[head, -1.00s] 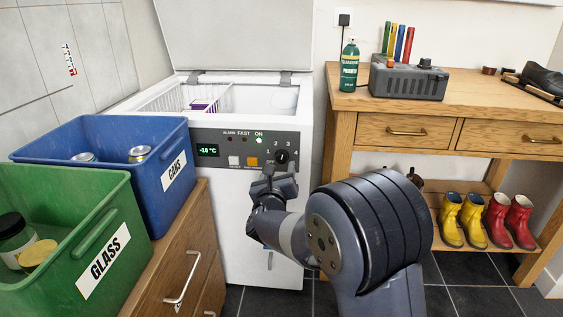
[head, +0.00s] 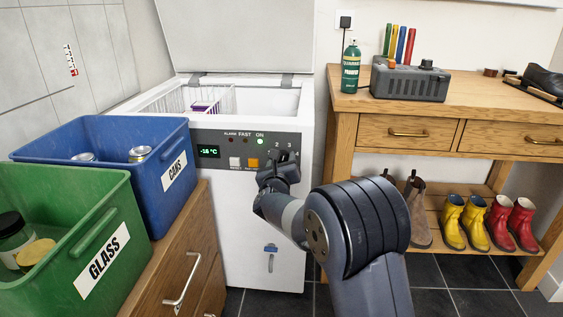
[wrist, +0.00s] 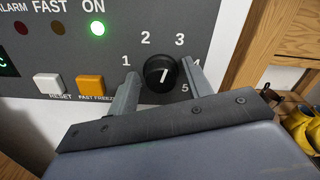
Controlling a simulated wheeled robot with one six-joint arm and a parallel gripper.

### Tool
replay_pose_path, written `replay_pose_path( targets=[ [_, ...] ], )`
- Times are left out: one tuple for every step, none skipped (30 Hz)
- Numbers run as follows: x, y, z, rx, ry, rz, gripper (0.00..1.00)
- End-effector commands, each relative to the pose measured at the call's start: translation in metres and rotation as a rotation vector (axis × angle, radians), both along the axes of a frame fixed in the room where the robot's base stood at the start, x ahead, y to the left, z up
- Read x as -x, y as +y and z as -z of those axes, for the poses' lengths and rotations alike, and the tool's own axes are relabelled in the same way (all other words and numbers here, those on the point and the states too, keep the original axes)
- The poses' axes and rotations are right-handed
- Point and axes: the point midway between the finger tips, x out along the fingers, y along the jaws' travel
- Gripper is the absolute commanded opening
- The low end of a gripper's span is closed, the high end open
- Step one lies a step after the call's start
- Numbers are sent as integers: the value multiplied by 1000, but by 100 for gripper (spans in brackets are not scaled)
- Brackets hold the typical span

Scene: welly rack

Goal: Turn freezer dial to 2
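The freezer dial (wrist: 160,73) is a round black knob in the wrist view, with numbers 1 to 5 around it. My gripper (wrist: 160,70) is open, with one finger on each side of the dial; small gaps seem to show on both sides, and contact is not clear. In the head view my gripper (head: 279,164) covers the dial on the control panel (head: 215,137) of the white chest freezer (head: 240,210). The freezer lid is up.
Left of the freezer stand a blue cans crate (head: 100,130) and a green glass crate (head: 75,215) on a wooden cabinet (head: 185,255). Right is a wooden bench (head: 365,105) with boots below. A white button and an orange button (wrist: 90,86) sit left of the dial.

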Motion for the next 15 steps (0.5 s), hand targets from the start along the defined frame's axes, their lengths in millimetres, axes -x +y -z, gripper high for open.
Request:
replay_pose_path(
  targets=[
    [0, 0, 0, 0, 0, 0, 43],
    [0, 0, 0, 0, 0, 0, 41],
    [0, 0, 0, 0, 0, 0, 38],
    [0, 0, 0, 0, 0, 0, 35],
    [0, 0, 0, 0, 0, 0, 33],
    [0, 0, 0, 0, 0, 0, 29],
    [0, 0, 0, 0, 0, 0, 27],
    [0, 0, 0, 0, 0, 0, 24],
    [0, 0, 0, 0, 0, 0, 21],
    [0, 0, 0, 0, 0, 0, 19],
    [0, 0, 0, 0, 0, 0, 16],
    [0, 0, 0, 0, 0, 0, 16],
    [0, 0, 0, 1, 0, 0, 16],
    [0, 0, 0, 2, 0, 0, 16],
    [0, 0, 0, 4, 0, 0, 16]
  ],
)
